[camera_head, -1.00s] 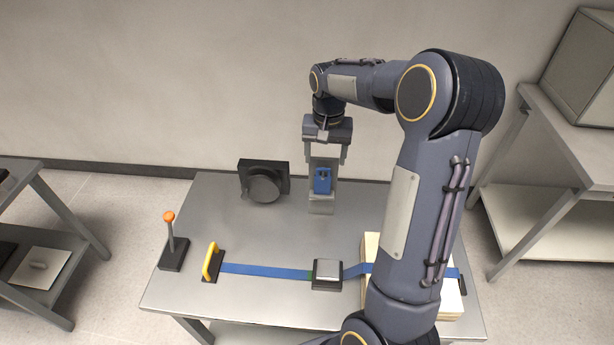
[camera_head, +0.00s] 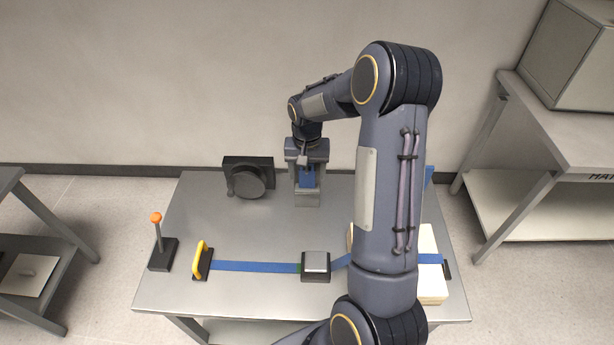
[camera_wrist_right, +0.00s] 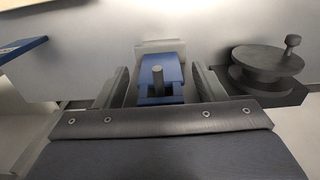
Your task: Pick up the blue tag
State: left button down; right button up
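My right gripper (camera_wrist_right: 160,86) is open, with one finger on each side of the tag; gaps remain between the fingers and the tag. My left gripper is not in view.
A black handwheel (camera_head: 247,180) stands left of the stand. A lever with an orange knob (camera_head: 156,218), a yellow handle (camera_head: 201,260), a blue strap (camera_head: 255,267) and a buckle block (camera_head: 316,263) are nearer. A blue panel (camera_head: 429,177) shows behind my arm.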

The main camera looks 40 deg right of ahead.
jog(key=c, duration=0.9)
